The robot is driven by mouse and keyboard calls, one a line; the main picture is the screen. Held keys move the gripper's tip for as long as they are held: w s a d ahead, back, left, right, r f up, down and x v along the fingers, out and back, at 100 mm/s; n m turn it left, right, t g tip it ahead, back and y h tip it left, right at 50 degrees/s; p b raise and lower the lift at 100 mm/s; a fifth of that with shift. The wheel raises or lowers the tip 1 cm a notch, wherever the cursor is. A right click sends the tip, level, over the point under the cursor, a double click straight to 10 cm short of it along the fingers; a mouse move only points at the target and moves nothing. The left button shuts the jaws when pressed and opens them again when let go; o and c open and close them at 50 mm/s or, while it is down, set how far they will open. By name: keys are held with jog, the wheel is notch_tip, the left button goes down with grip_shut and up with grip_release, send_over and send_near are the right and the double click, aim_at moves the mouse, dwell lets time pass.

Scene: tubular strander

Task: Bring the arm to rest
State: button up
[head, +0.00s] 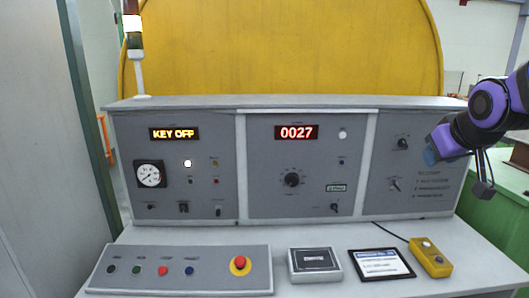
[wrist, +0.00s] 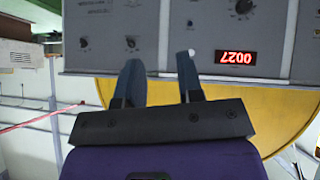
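My gripper (head: 432,155) is at the right of the head view, in front of the right panel of the grey control console (head: 305,212). My purple and black arm reaches in from the right edge. In the wrist view, which shows the console upside down, my gripper (wrist: 160,75) has its two blue-grey fingers apart with nothing between them. I cannot tell how far the fingertips are from the panel.
The desk has a button box (head: 180,268) with a red mushroom button (head: 240,264), a grey box (head: 315,264), a framed card (head: 381,263) and a yellow control box (head: 431,257). Displays read "KEY OFF" (head: 174,133) and "0027" (head: 297,132). A signal tower (head: 134,35) stands left.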

jog(key=s+a+g, duration=0.2)
jog(key=s+a, duration=0.1)
jog(key=s, duration=0.7)
jog(key=s+a+m+g+y, duration=0.1)
jog(key=s+a, duration=0.2)
jog(key=s, duration=0.7)
jog(key=shift+f+g, duration=0.25)
jog(key=shift+g, duration=0.15)
jog(key=shift+o, duration=0.5)
jog(key=shift+d, duration=0.1)
